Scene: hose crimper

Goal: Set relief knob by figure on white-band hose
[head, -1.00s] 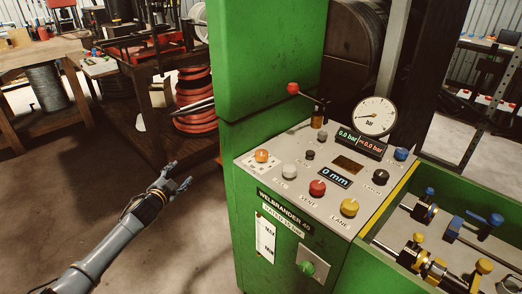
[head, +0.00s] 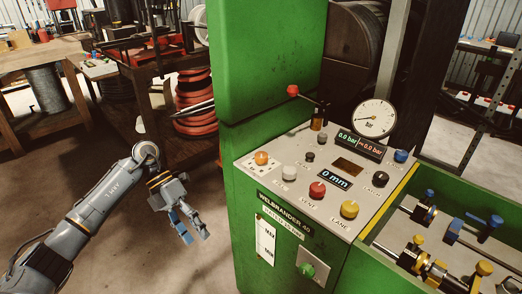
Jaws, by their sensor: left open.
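The green machine (head: 265,80) has a sloped grey control panel (head: 262,178). A black knob (head: 380,179) sits at the panel's right, and a green knob (head: 307,269) sits on a plate on the front face. The labels are too small to tell which is the relief knob. The gauge (head: 374,118) stands behind the panel, above a display (head: 360,145) reading 0.0 bar. I cannot make out a white-band hose. My left gripper (head: 190,229) is open and empty, left of the machine and apart from it, fingers pointing down. My right gripper is out of view.
The panel also has a red knob (head: 317,189), a yellow knob (head: 349,209) and a red-tipped lever (head: 292,90). A green tray (head: 405,185) with fittings adjoins it at right. A stack of red hose (head: 195,92) stands behind my left arm. The floor at left is open.

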